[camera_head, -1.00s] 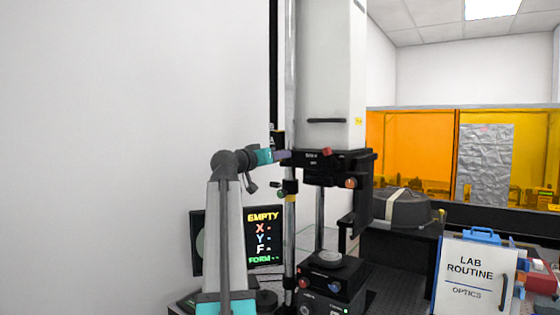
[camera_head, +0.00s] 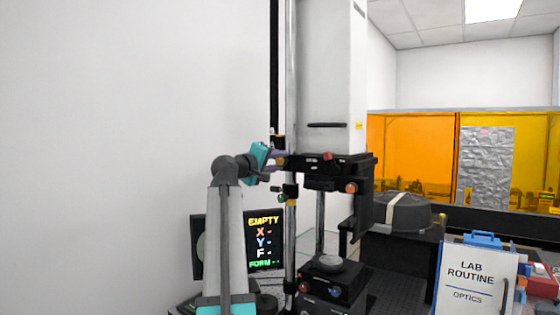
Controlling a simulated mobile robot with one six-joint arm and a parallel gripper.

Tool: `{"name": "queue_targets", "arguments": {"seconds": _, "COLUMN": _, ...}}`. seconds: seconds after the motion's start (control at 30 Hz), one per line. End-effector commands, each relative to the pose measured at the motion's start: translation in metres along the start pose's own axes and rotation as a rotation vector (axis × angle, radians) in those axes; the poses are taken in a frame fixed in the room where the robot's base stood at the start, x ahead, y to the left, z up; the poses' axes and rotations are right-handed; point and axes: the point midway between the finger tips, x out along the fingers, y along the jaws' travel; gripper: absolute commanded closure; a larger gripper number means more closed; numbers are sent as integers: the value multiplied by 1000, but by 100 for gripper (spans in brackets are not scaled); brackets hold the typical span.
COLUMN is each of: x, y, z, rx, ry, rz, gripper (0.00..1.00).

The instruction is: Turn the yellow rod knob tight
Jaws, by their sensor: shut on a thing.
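The tall silver rod (camera_head: 291,235) stands left of the white instrument column (camera_head: 326,75). A small yellow knob (camera_head: 283,161) shows at the rod, level with the black carriage (camera_head: 330,165). Lower on the rod is a black clamp with a small green knob (camera_head: 283,198).
A monitor reading EMPTY (camera_head: 264,240) stands behind my arm. A black stage with a round disc (camera_head: 330,262) is below the carriage. A LAB ROUTINE clipboard (camera_head: 476,275) stands at the right. Orange panels (camera_head: 410,150) are behind. The wall side at left is clear.

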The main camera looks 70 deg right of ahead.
Motion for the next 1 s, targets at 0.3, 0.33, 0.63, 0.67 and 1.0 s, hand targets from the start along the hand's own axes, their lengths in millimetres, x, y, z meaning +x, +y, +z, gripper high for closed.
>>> {"name": "queue_targets", "arguments": {"seconds": 0.3, "x": -1, "y": 0, "z": 2, "rx": -177, "ry": -5, "rz": -1, "gripper": 90}}
{"name": "queue_targets", "arguments": {"seconds": 0.33, "x": -1, "y": 0, "z": 2, "rx": -187, "ry": -5, "rz": -1, "gripper": 90}}
{"name": "queue_targets", "arguments": {"seconds": 0.63, "x": -1, "y": 0, "z": 2, "rx": -224, "ry": -5, "rz": -1, "gripper": 90}}
{"name": "queue_targets", "arguments": {"seconds": 0.67, "x": -1, "y": 0, "z": 2, "rx": -224, "ry": -5, "rz": -1, "gripper": 90}}
{"name": "queue_targets", "arguments": {"seconds": 1.0, "x": -1, "y": 1, "z": 2, "rx": -222, "ry": -4, "rz": 0, "gripper": 49}}
